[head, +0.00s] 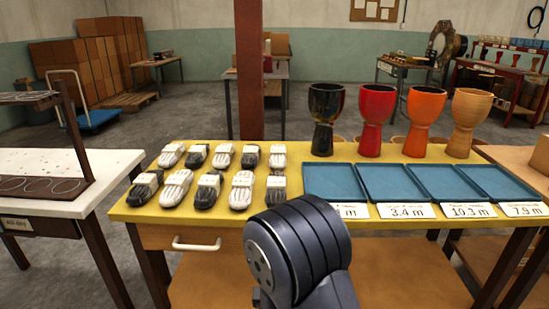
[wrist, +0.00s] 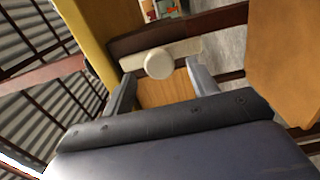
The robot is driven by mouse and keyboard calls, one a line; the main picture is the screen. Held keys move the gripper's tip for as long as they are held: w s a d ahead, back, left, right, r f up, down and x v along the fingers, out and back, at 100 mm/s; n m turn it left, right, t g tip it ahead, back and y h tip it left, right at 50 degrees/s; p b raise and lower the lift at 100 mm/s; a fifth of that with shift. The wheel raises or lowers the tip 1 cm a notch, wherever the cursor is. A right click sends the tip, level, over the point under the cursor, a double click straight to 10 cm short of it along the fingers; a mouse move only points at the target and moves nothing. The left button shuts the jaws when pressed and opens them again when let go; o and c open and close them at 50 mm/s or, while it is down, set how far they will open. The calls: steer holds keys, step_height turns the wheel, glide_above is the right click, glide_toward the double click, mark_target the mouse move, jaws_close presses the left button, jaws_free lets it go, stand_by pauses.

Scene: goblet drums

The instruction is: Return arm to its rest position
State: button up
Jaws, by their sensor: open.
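My arm (head: 298,255) rises at the bottom middle of the head view, in front of the yellow table (head: 232,227). Its gripper end does not show there. In the wrist view my gripper (wrist: 160,86) is open, its two grey fingers apart. A wooden surface and a pale round knob (wrist: 159,63) show beyond and between the fingers. I see nothing held.
Several black and white shoe-like items (head: 209,189) lie on the table's left part. Four blue trays (head: 393,183) with number cards lie at right, goblet drums (head: 375,118) behind them. A white-topped table (head: 107,178) stands left. A brown post (head: 249,70) rises behind.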

steer(key=shift+w, duration=0.9)
steer(key=s+p, duration=0.1)
steer(key=s, duration=1)
steer(key=w+m+b, duration=0.7)
steer(key=w+m, duration=0.4)
steer(key=m, duration=0.7)
stand_by(0.7)
